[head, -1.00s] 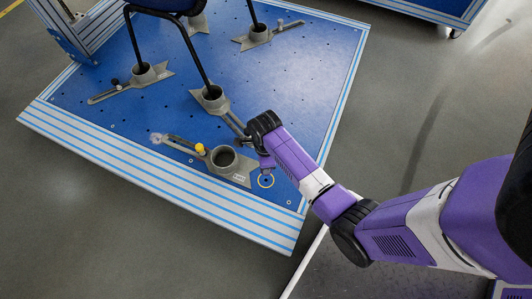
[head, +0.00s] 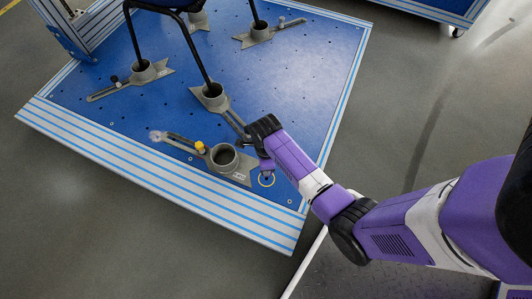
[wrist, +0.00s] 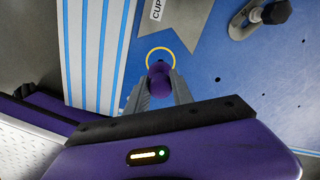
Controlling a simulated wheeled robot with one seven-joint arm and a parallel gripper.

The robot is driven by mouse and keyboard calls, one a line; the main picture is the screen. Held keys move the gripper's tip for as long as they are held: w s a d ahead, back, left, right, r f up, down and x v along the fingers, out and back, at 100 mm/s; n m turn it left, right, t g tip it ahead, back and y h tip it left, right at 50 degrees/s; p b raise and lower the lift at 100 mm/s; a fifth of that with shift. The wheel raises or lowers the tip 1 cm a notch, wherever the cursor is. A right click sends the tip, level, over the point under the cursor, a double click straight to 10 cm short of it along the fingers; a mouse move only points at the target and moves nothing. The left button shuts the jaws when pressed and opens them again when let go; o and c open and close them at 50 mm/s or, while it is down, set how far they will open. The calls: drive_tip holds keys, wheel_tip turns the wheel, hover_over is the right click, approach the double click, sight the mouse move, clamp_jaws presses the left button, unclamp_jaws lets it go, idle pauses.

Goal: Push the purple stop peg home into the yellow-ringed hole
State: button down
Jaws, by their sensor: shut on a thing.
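The purple stop peg (wrist: 159,78) is held between the two fingers of my gripper (wrist: 158,88) in the wrist view. In the head view my gripper (head: 266,165) is over the blue plate, close to the yellow-ringed hole (head: 267,180). The yellow ring (wrist: 160,50) also shows in the wrist view, with the peg's head overlapping its near side. The peg's lower end is hidden, so I cannot tell whether it is in the hole.
A grey cup bracket (head: 225,160) with a yellow knob (head: 200,148) lies just left of the ring. The blue plate (head: 290,90) has a striped edge (head: 150,175). Chair legs (head: 195,50) stand in other grey cups (head: 211,95) behind.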

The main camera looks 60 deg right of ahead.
drive_tip(key=shift+f+b, duration=0.75)
drive_tip(key=shift+f, duration=0.8)
drive_tip(key=shift+p, duration=0.95)
idle(0.7)
drive_tip(key=shift+f+b, duration=1.35)
drive_tip(key=shift+f, duration=0.7)
drive_tip(key=c, duration=1)
unclamp_jaws()
drive_tip(key=shift+c, duration=0.2)
drive_tip(key=shift+r+p, duration=2.3)
drive_tip(key=shift+r, duration=1.65)
